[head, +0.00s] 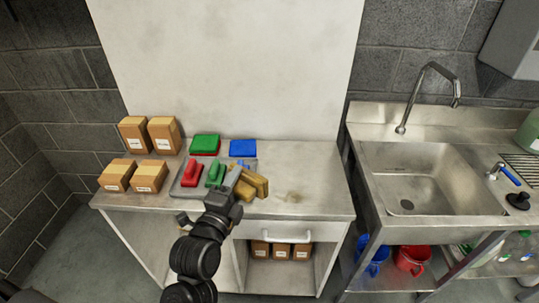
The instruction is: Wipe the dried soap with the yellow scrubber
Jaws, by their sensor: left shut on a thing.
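My left gripper (235,182) reaches over the metal counter from below and is shut on the yellow scrubber (256,182). The scrubber is a brownish-yellow block at the right edge of the grey tray, partly hidden by the gripper. Whether it touches the tray or counter is hard to tell. A faint yellowish smear of dried soap (293,197) lies on the counter to the right of the scrubber, apart from it. My right gripper is not in view.
The grey tray (178,191) holds a red scrubber (192,173), a green scrubber (216,173) and something blue. Behind it lie a green-and-red pad stack (204,145) and a blue pad (243,148). Cardboard boxes (134,134) stand left. The counter's right end is clear; a sink (430,180) stands beyond.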

